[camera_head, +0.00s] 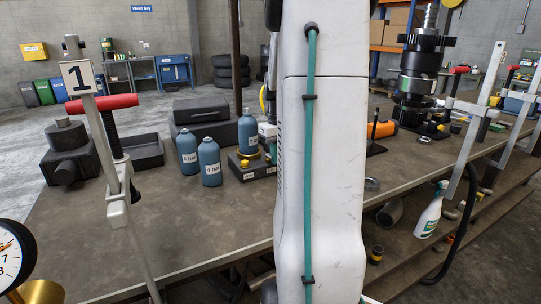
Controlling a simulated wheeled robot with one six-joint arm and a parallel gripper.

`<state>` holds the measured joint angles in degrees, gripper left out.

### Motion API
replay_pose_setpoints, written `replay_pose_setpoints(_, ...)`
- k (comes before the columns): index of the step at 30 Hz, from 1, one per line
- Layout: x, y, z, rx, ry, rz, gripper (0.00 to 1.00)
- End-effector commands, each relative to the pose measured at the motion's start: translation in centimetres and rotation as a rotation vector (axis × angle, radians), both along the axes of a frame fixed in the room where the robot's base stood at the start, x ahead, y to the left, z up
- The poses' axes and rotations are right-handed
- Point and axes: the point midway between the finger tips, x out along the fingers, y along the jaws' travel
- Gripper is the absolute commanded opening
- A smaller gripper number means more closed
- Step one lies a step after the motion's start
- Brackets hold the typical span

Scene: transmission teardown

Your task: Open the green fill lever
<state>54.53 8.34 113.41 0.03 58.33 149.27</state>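I cannot make out a green fill lever in the head view; my own white arm link fills the middle of the picture and hides what is behind it. A dark block with yellow fittings (252,171) stands on the bench (180,215), just left of my arm, with a blue bottle on or right behind it. Small green bits show near that block, but I cannot tell what they are. My gripper is not in view.
Two more blue bottles (210,163) stand left of the block. A clamp with a red handle (103,107) and a number 1 tag (78,77) stands at the front left. A gauge (12,258) is at lower left. A spray bottle (431,211) is at right.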

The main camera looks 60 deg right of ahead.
Motion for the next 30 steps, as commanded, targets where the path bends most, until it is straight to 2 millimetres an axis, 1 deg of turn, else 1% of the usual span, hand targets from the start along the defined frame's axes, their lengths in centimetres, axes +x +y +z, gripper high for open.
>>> replay_pose_setpoints(3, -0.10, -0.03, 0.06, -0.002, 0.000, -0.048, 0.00)
replay_pose_setpoints(9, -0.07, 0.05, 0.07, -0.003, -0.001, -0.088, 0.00)
replay_pose_setpoints(22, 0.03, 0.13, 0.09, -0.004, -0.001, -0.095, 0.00)
replay_pose_setpoints(23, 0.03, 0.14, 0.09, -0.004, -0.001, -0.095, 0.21)
replay_pose_setpoints(24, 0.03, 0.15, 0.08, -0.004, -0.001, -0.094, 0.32)
replay_pose_setpoints(25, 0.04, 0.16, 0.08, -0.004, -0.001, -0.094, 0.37)
replay_pose_setpoints(30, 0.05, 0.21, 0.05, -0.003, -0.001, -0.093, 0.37)
